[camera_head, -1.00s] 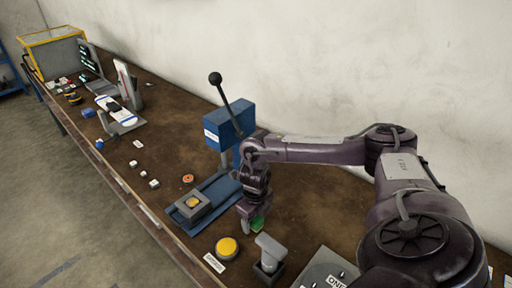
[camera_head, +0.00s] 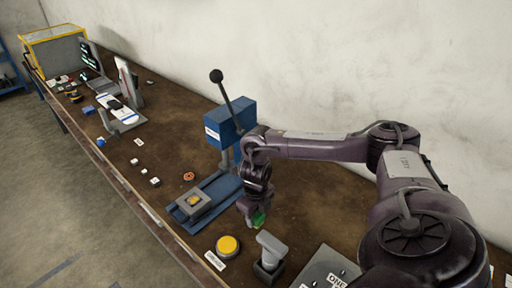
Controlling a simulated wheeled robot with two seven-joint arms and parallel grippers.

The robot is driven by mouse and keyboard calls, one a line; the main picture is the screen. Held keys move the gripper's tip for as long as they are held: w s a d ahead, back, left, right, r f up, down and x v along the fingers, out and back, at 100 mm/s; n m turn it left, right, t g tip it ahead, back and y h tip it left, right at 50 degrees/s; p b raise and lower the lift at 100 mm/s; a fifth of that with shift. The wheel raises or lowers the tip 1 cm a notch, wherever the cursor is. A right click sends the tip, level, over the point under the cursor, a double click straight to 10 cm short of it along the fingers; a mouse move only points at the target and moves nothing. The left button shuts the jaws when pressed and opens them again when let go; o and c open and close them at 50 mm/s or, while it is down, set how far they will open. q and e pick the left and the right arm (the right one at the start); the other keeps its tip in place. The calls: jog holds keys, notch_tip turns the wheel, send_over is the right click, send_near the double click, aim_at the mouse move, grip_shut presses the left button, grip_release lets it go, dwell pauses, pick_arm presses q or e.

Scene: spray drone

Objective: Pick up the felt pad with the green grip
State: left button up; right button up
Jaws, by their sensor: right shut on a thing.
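My right gripper (camera_head: 253,214) hangs above the brown workbench, to the right of the blue press (camera_head: 230,125). It is shut on a green grip (camera_head: 259,218), the handle of the felt pad. The fingers cover part of the green grip, and the pad under it is too small and hidden to make out. I cannot tell whether the pad touches the bench. My left gripper is not in view.
The press base holds a grey block with a yellow top (camera_head: 193,203). A yellow button (camera_head: 228,246) and a grey handled piece (camera_head: 269,255) stand near the front edge. A grey panel (camera_head: 326,269) lies at right. Several small items lie further left on the bench (camera_head: 165,120).

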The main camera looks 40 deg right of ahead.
notch_tip(320, 180, up, 5)
jog(key=shift+w+f, duration=0.1)
jog(key=shift+f, duration=0.05)
notch_tip(320, 180, up, 14)
jog(key=p, duration=0.8)
jog(key=shift+r+p, duration=0.2)
jog(key=shift+p, duration=0.1)
jog(key=o, duration=0.5)
jog(key=c, duration=0.3)
